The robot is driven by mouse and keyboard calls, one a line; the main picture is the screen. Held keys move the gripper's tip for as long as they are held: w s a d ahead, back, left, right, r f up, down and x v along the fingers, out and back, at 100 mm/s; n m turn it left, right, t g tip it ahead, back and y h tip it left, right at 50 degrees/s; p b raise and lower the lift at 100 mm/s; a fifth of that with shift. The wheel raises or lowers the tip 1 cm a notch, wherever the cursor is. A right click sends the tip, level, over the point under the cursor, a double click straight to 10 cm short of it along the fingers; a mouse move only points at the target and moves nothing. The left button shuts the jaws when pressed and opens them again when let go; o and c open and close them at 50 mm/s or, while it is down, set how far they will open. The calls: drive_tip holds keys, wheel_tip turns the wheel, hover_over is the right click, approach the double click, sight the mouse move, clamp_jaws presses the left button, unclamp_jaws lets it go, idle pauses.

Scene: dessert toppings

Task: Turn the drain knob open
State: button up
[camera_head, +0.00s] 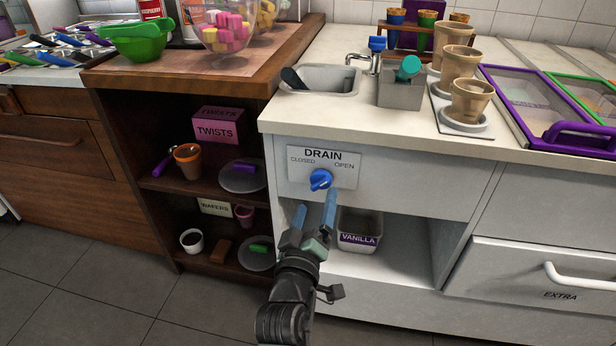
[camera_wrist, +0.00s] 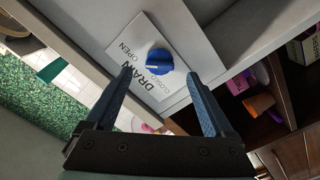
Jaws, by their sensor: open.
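The blue drain knob (camera_head: 320,180) sits on a white panel (camera_head: 343,178) on the front of the white counter. The panel reads DRAIN, with CLOSED at the left and OPEN at the right. I cannot tell exactly which way the knob points. My gripper (camera_head: 314,206) is open and empty, just in front of and slightly below the knob. In the wrist view the knob (camera_wrist: 159,61) lies between the two blue fingers (camera_wrist: 159,76), a little beyond their tips, with no clear contact. The panel (camera_wrist: 185,40) appears turned in that view.
The sink (camera_head: 330,80) with its faucet is set in the counter above. An open recess below the panel holds a VANILLA bin (camera_head: 360,230). Brown shelves with cups and plates stand at the left. A drawer marked EXTRA (camera_head: 560,280) is at the right.

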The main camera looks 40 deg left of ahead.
drive_tip(key=p+v, duration=0.1)
drive_tip(key=v, duration=0.5)
drive_tip(key=shift+s+d+p, duration=0.2)
drive_tip(key=shift+s+p, duration=0.1)
drive_tip(key=w+d+r+m+t+h, duration=0.1)
drive_tip(key=w+d+r+m+t, duration=0.2)
drive_tip(key=r, duration=0.5)
drive_tip(key=w+d+r+m+t+h, duration=0.1)
drive_tip(key=w+d+r+m, duration=0.1)
drive_tip(key=d+r, duration=0.55)
drive_tip(key=w+d+r+m+t+h, duration=0.1)
drive_tip(key=w+d+r+m+t, duration=0.15)
drive_tip(key=r, duration=0.75)
drive_tip(key=s+d+r+m+t+h, duration=0.3)
drive_tip(key=s+d+r+m, duration=0.15)
drive_tip(key=d+r, duration=0.5)
drive_tip(key=s+d+r+m+t+h, duration=0.25)
drive_tip(key=s+d+r, duration=0.35)
drive_tip(key=r, duration=0.7)
wheel_tip(320, 180, up, 33)
drive_tip(key=p, duration=3.2)
drive_tip(key=shift+s+m+h, duration=0.2)
drive_tip(key=shift+m+h, duration=0.15)
